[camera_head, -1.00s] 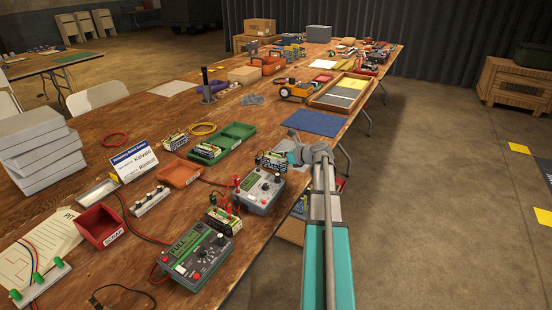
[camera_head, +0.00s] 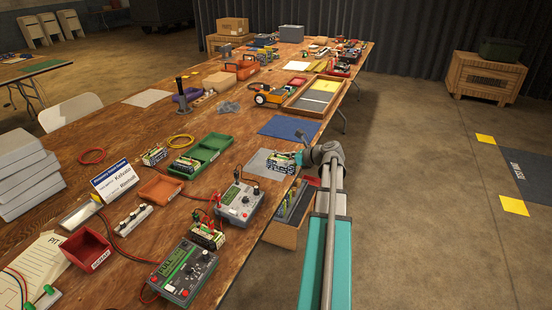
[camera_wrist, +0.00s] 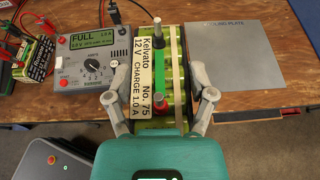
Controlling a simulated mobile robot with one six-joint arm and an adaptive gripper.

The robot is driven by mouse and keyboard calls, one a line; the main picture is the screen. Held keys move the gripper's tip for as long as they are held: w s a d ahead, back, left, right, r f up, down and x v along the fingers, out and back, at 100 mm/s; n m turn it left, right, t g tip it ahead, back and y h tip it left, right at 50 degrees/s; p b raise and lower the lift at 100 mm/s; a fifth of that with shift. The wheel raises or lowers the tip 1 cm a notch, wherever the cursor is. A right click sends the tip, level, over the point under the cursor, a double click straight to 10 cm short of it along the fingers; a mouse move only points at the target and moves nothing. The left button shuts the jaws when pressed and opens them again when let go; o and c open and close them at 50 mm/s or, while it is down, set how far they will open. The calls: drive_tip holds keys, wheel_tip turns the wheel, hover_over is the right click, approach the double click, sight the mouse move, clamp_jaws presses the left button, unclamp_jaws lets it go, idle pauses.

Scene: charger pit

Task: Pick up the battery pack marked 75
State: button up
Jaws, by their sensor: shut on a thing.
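The battery pack marked 75 (camera_wrist: 144,72) fills the middle of the wrist view, with a white label reading Kelvato, 12 V, No. 75, charge 1.0 A. It has green cells, a pale strap and a dark post on top. My gripper (camera_wrist: 160,78) is shut on it, one finger on each side. In the head view, the pack (camera_head: 279,166) is at my gripper (camera_head: 296,158), near the table's right edge. I cannot tell how high it is above the table. Its underside is hidden.
A charger reading FULL (camera_wrist: 90,50) stands left of the pack; a second charger (camera_head: 183,270) is nearer. The grey cooling plate (camera_wrist: 236,50) lies to the right in the wrist view. An open box (camera_head: 285,235) stands below the table edge.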

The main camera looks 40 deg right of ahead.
drive_tip(key=shift+s+d+r, duration=0.2)
drive_tip(key=shift+s+r, duration=0.1)
drive_tip(key=shift+s, duration=0.15)
idle(0.5)
